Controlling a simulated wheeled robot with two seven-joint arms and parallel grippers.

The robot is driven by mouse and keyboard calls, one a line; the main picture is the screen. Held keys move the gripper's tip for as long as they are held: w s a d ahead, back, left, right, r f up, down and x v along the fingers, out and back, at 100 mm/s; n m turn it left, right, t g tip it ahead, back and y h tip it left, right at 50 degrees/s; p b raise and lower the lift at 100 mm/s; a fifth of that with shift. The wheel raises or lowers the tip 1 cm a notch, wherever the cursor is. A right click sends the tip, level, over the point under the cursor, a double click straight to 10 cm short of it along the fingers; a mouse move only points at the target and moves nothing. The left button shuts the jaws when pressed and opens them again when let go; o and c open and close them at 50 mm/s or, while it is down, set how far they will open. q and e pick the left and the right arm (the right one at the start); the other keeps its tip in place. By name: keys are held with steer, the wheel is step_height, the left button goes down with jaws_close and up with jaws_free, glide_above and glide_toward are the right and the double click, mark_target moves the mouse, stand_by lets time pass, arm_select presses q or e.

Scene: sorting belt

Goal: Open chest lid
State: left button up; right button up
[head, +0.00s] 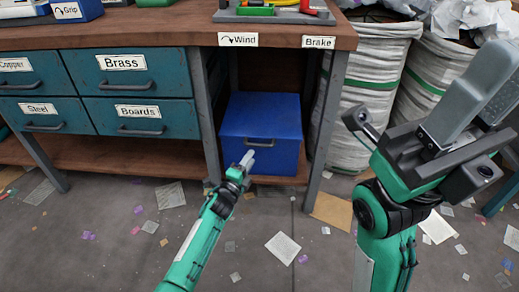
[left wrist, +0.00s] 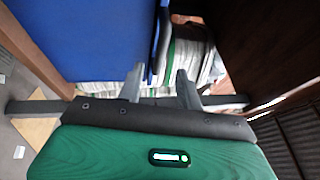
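The blue chest (head: 245,118) stands on the low shelf under the workbench, its lid down. My left gripper (head: 247,160) is in front of the chest, just below and left of the handle. In the left wrist view, the fingers of my left gripper (left wrist: 160,86) are apart, with the blue chest (left wrist: 85,35) beyond them. I cannot tell whether they touch the handle. My right gripper (head: 482,95) is raised at the right, well away from the chest; its finger gap is unclear.
Bench legs (head: 327,130) stand on both sides of the chest bay. Teal labelled drawers (head: 140,85) are to the left. White sacks (head: 375,75) of scrap stand to the right. Paper scraps (head: 283,248) litter the floor, and the space before the bench is otherwise free.

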mark_target(259, 145)
arm_select(q)
steer(key=b+x, duration=0.3)
steer(key=x, duration=0.5)
steer(key=shift+s, duration=0.1)
jaws_close()
